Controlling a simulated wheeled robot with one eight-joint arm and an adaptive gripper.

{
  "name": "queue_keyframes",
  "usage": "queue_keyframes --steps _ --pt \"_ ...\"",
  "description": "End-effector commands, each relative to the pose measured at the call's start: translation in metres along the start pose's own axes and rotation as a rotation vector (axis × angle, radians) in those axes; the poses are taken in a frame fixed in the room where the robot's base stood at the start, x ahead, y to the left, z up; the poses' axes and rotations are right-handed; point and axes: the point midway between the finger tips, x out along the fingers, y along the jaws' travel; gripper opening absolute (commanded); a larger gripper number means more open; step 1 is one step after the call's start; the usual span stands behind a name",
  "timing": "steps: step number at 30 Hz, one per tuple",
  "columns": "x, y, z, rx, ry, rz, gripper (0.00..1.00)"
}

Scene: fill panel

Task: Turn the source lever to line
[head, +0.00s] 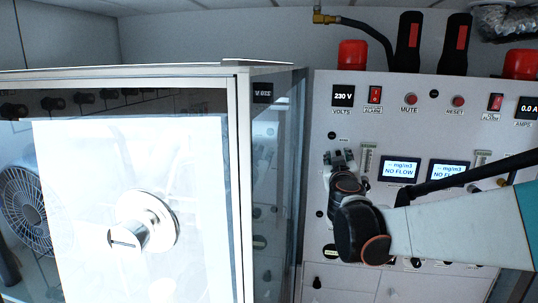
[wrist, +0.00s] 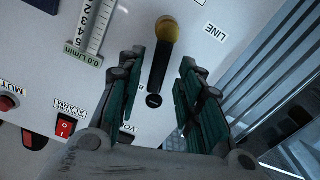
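The source lever (wrist: 162,62) shows in the wrist view as a black bar with a yellow-brown round end at the top. Its free lower end lies near a dark round fitting. The LINE label (wrist: 215,32) is on the white panel to the right of the yellow-brown end. My gripper (wrist: 163,58) is open, with one green-padded finger on each side of the black bar and a visible gap on both sides. In the head view my gripper (head: 340,160) is at the panel's left part, below the 230 V display, and hides the lever there.
The control panel (head: 400,130) carries NO FLOW screens, red switches and buttons. A flow gauge (wrist: 92,30) stands left of the lever. A glass-sided cabinet (head: 245,180) with a fan stands just left of the panel.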

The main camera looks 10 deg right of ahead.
Motion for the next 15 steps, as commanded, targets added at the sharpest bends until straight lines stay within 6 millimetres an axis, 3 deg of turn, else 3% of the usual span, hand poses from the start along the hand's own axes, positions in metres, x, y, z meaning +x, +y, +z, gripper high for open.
queue_keyframes --steps 6,15 --pt "0.018 0.000 0.000 0.000 0.000 -0.001 0.33" --pt "0.020 0.000 0.000 0.000 0.000 -0.001 0.33"
